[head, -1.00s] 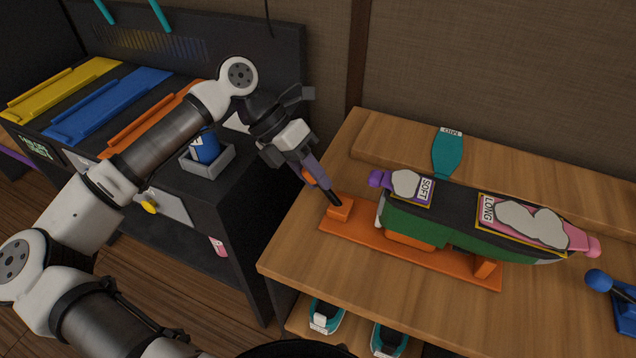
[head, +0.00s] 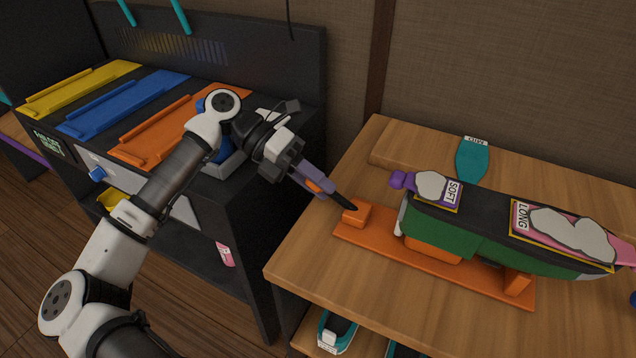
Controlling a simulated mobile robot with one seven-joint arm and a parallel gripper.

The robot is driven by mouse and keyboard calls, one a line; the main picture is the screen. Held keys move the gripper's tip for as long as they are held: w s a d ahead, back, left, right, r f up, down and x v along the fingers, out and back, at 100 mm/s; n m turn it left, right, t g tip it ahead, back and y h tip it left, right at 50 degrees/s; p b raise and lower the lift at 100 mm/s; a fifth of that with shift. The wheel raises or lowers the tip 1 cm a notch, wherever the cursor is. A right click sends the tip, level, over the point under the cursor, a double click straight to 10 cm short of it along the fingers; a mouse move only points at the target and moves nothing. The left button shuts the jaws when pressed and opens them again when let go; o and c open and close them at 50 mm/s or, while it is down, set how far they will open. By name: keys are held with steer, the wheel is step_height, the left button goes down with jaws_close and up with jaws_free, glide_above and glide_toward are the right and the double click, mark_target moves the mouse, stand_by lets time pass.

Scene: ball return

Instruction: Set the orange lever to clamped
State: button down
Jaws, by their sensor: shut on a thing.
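The orange clamp base (head: 375,250) lies on the wooden table, with a raised orange block (head: 356,214) at its left end. The lever's dark shaft (head: 342,201) rises from this block and leans to the upper left. Its orange part (head: 317,186) shows between the jaws. My gripper (head: 314,181) is shut on the lever, left of the table's items. The jaws hide much of the lever's handle. A green and black long bag-like item (head: 440,229) rests on the clamp base.
Soft (head: 452,194) and long (head: 522,220) labels lie on top of the long item. A teal paddle shape (head: 471,161) is behind it. The dark machine with yellow, blue and orange (head: 165,130) ramps stands at left. The table's front left (head: 310,260) is bare.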

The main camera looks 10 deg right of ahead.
steer(key=c, duration=1.4)
jaws_free()
step_height(320, 180, up, 20)
steer(key=shift+r, duration=0.1)
steer(key=shift+c, duration=0.4)
